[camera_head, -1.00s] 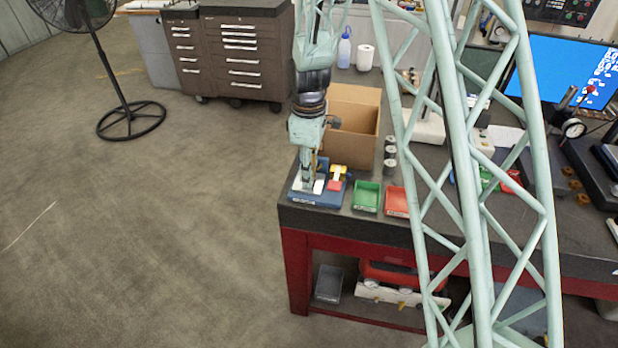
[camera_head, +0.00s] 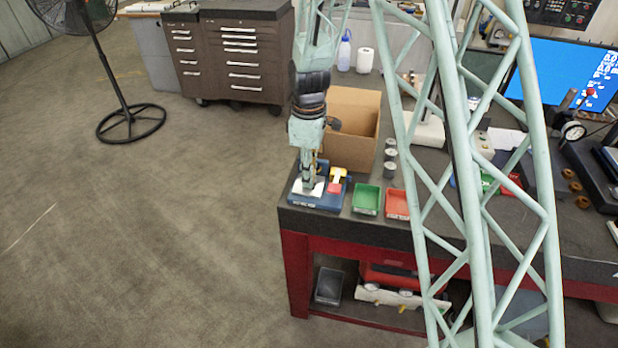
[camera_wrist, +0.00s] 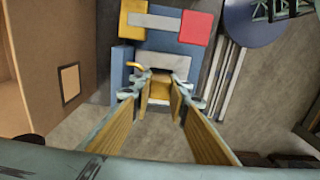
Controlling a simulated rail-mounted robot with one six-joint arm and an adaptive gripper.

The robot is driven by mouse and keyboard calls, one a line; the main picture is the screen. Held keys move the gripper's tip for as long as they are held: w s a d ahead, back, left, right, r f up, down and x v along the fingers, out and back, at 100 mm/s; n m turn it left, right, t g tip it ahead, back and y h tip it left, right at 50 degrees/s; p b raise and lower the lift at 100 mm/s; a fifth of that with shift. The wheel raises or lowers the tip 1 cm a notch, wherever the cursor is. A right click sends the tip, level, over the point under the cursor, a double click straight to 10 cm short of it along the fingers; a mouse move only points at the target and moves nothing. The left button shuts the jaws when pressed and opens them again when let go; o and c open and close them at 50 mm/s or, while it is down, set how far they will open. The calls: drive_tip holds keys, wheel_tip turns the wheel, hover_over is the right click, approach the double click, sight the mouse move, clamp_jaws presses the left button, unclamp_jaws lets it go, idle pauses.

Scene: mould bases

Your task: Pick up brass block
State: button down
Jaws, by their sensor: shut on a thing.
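The brass block (camera_wrist: 160,89) shows between my fingertips in the wrist view. My gripper (camera_wrist: 161,82) is shut on it, with one finger on either side. The blue mould base (camera_wrist: 180,62) lies below and beyond it, with a yellow block (camera_wrist: 133,18) and a red block (camera_wrist: 195,28) at its far corners. In the head view my gripper (camera_head: 309,185) points down over the blue base (camera_head: 315,203) at the bench's near left corner. The brass block is too small and covered to make out there, and I cannot tell whether it touches the base.
An open cardboard box (camera_head: 352,118) stands close behind the base. A green tray (camera_head: 366,200) and a red tray (camera_head: 397,204) sit to its right. Several grey cylinders (camera_head: 390,153) stand behind the trays. The bench edge is close in front and left.

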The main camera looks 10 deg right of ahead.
drive_tip(key=shift+r, duration=1.6)
drive_tip(key=s+d+r+b, duration=0.1)
drive_tip(key=s, duration=1.5)
drive_tip(key=shift+d+r, duration=0.2)
drive_tip(key=shift+d, duration=0.05)
drive_tip(key=shift+w, duration=0.1)
